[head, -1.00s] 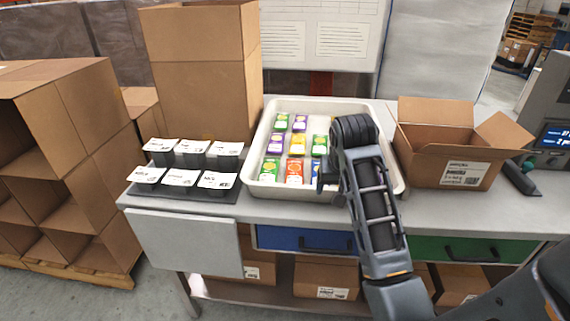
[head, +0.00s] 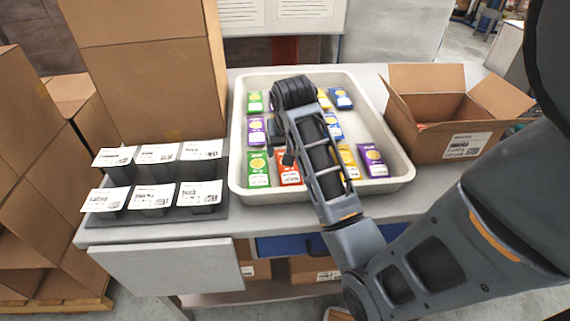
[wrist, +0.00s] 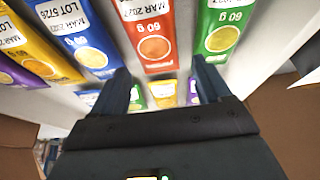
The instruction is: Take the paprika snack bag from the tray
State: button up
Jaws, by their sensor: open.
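The pale tray (head: 237,150) stands on the bench with rows of small snack bags in green, purple, red, blue and yellow. Their flavour names are too small or cut off to read, so I cannot tell which is paprika. In the wrist view my gripper (wrist: 163,82) is open and empty, above the bags. A red 60 g bag (wrist: 152,38) lies ahead, roughly in line with the gap between the fingers. A blue bag (wrist: 82,38) and a green bag (wrist: 218,32) lie either side. The red bag (head: 289,172) is in the tray's front row; my arm covers bags beside it.
An open carton (head: 440,125) stands right of the tray. A dark rack of labelled black cups (head: 205,195) sits to its left, with a tall carton (head: 150,70) behind. The tray's raised rim surrounds the bags.

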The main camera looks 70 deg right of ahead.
jog(key=x, duration=0.5)
jog(key=shift+s+a+f+p, duration=0.15)
jog(key=shift+s+f+p, duration=0.1)
jog(key=shift+p, duration=0.15)
jog(key=shift+r, duration=0.1)
jog(key=c, duration=0.8)
jog(key=shift+r, duration=0.1)
